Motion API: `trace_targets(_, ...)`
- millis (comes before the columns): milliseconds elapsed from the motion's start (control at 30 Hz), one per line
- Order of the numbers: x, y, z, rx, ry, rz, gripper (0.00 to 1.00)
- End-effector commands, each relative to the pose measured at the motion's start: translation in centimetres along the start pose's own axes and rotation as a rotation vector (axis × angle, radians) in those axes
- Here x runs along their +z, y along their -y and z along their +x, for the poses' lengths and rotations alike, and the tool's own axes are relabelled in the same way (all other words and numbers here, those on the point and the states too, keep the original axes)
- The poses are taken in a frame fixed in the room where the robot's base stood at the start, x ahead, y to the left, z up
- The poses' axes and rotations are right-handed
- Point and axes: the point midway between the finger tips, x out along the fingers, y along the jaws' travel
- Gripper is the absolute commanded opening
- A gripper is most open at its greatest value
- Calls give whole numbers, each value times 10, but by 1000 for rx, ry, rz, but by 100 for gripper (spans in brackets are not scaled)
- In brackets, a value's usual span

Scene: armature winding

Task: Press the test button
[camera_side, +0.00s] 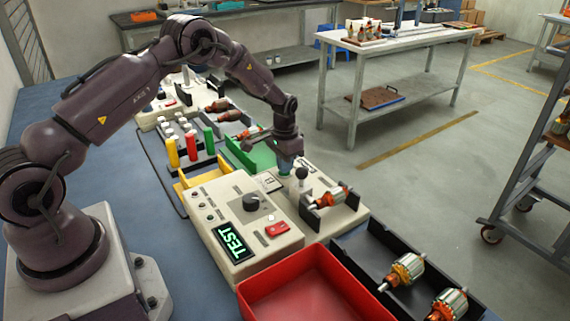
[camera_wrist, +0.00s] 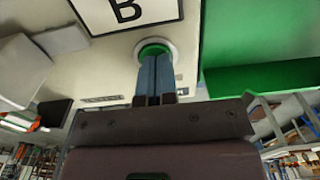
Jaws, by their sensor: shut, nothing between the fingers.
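The tester box (camera_side: 222,195) has a lit screen reading TEST (camera_side: 232,241), a black knob and a red switch (camera_side: 277,229). My gripper (camera_side: 285,178) points down over the beige base beside the box, with its blue fingers shut and empty. In the wrist view the fingertips (camera_wrist: 155,62) are at a round green button (camera_wrist: 152,48) with a pale ring, by a panel marked B (camera_wrist: 125,12). The fingers cover part of the button, and I cannot tell whether it is pressed in. In the side view the button is hidden by my gripper.
A green bin (camera_side: 250,155) stands just behind. A red bin (camera_side: 310,295) and a black tray (camera_side: 350,250) with armatures lie in front.

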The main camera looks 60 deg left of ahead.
Motion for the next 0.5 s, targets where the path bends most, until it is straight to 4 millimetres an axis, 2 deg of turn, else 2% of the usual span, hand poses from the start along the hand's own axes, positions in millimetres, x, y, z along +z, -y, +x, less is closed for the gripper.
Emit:
trace_targets(67, 6, -2, -3, 6, 22, 0, 0)
trace_targets(500, -2, 1, -105, 0, -2, 0, 0)
